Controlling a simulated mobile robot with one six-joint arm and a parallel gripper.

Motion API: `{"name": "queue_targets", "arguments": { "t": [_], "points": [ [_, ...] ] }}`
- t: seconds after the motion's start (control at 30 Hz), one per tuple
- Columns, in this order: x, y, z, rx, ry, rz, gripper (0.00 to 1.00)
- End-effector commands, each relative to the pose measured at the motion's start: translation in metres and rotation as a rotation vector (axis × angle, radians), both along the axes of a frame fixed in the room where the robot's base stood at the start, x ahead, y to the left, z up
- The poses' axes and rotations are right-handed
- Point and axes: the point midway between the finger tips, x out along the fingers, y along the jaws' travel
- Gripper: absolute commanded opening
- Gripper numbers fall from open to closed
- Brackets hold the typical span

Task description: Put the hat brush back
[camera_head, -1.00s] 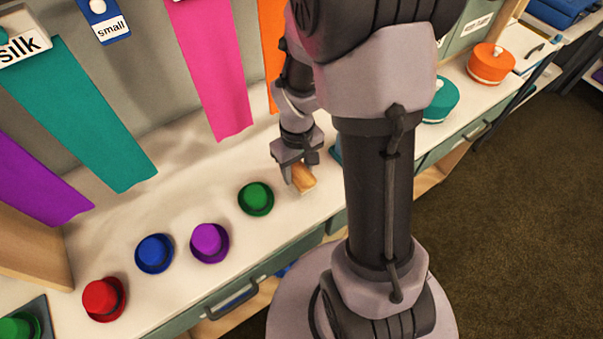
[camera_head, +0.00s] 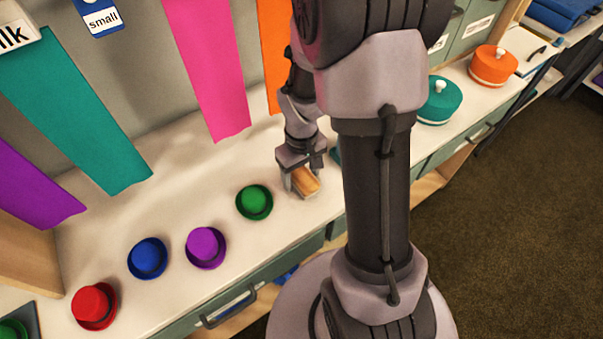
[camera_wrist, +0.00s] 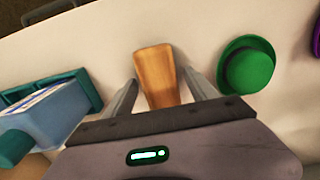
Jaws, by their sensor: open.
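The hat brush (camera_head: 305,182), with a tan wooden back and pale bristles beneath, is at the counter right of the green hat. My gripper (camera_head: 302,186) is right over it, with its fingers around the brush. In the wrist view the wooden back of the brush (camera_wrist: 157,77) lies between the two fingers of my gripper (camera_wrist: 158,88). The jaws are open, with a gap seen on each side of the brush. The brush's lower side is hidden in the wrist view.
A green hat (camera_head: 254,202) stands close left of the brush, then purple (camera_head: 206,247), blue (camera_head: 147,258) and red (camera_head: 94,306) hats along the counter (camera_head: 180,300). In the wrist view a blue box in a teal holder (camera_wrist: 50,110) is left of my gripper. Ribbons hang behind.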

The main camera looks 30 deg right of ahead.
Motion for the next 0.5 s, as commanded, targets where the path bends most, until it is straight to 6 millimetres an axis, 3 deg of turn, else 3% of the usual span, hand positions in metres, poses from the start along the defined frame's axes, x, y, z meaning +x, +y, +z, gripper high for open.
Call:
{"name": "queue_targets", "arguments": {
  "t": [0.17, 0.5],
  "points": [
    [0.000, 0.000, 0.010, -0.001, -0.002, 0.000, 0.67],
    [0.001, 0.000, 0.103, -0.002, -0.003, 0.000, 0.67]
  ]
}}
